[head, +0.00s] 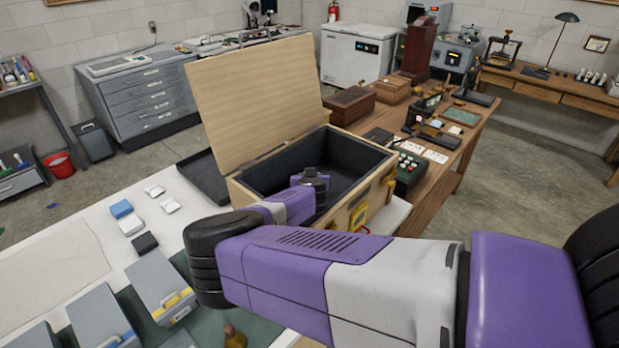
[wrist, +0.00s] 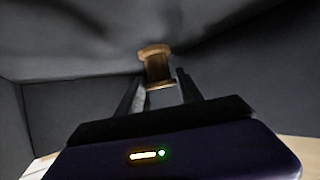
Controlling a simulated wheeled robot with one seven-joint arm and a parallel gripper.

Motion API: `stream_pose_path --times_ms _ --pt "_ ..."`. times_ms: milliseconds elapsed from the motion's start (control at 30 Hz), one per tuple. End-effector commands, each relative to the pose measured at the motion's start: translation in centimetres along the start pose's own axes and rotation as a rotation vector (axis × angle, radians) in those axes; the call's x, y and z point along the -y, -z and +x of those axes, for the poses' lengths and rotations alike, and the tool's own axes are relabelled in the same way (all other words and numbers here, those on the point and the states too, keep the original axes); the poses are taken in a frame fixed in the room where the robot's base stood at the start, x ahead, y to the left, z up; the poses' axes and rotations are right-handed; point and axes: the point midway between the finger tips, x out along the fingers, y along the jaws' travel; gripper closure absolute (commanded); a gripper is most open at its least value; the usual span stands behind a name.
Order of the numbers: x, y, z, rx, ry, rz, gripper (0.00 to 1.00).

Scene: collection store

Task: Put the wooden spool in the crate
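The crate is a pale wooden chest (head: 374,196) with a dark grey lining. Its lid (head: 250,95) stands open at the back left in the head view. My arm reaches over the near rim, and its wrist is low inside the crate opening. In the wrist view the wooden spool (wrist: 156,66), brown with a flared end, is between the fingertips of my gripper (wrist: 160,78). The fingers appear shut on it. Dark lining surrounds the spool there. In the head view my arm and the crate wall hide the spool and fingers.
A wooden bench (head: 458,150) with boxes and instruments stands behind and right of the crate. Grey boxes (head: 160,285) and small blocks are on the near left table. A brown object (head: 235,337) stands at the front. The crate's walls and raised lid surround my wrist closely.

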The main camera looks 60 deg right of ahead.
Motion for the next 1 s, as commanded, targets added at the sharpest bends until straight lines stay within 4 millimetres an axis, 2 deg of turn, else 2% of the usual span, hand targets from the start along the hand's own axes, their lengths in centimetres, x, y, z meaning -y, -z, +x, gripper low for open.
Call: stream_pose_path --times_ms 33,100,533,1000 --pt "0.0 0.0 0.0 0.000 0.001 0.000 0.46" --pt "0.0 0.0 0.0 0.000 0.000 0.001 0.36" --pt "0.1 0.4 -0.5 0.001 0.000 0.000 0.36" --pt "0.1 0.3 -6.5 -0.001 0.000 -0.002 0.36"
